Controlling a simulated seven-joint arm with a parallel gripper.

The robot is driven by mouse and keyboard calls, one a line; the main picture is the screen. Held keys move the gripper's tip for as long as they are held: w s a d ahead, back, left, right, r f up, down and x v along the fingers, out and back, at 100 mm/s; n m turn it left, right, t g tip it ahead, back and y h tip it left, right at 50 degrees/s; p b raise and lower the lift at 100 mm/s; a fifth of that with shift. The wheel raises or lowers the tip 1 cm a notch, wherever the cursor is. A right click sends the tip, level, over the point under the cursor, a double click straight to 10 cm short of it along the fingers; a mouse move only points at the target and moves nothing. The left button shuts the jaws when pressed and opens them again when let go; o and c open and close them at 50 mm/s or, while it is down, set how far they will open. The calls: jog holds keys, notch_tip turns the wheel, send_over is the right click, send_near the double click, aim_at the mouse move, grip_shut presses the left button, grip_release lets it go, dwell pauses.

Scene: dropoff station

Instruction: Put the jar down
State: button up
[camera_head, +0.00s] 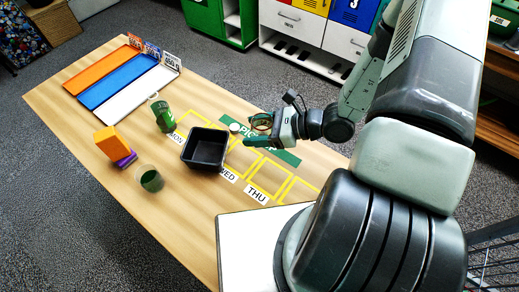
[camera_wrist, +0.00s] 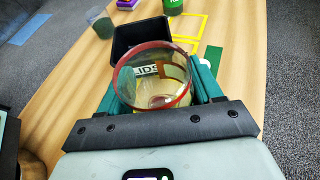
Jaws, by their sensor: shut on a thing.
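The jar is a clear glass cylinder with a red rim; in the wrist view the jar (camera_wrist: 153,80) stands between my two green fingers, its open mouth facing the camera. In the head view the jar (camera_head: 262,121) shows small at the tip of my gripper (camera_head: 272,126), over the green sign strip (camera_head: 285,157) on the table. My gripper also fills the lower wrist view (camera_wrist: 158,92) and is shut on the jar. The jar's base is hidden in the head view, so I cannot tell its gap to the table.
A black bin (camera_head: 205,150) stands just left of the jar. Yellow squares (camera_head: 268,177) with day labels mark the table. Orange, blue and white trays (camera_head: 140,92) lie at the far end.

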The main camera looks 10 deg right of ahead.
aim_at(257, 153)
notch_tip(257, 153, down, 8)
jog(key=shift+f, duration=0.2)
dwell(0.3)
jog(key=o, duration=1.2)
jog(key=shift+f, duration=0.1)
jog(key=shift+c, duration=0.2)
jog(key=shift+r, duration=0.2)
jog(key=v, duration=1.2)
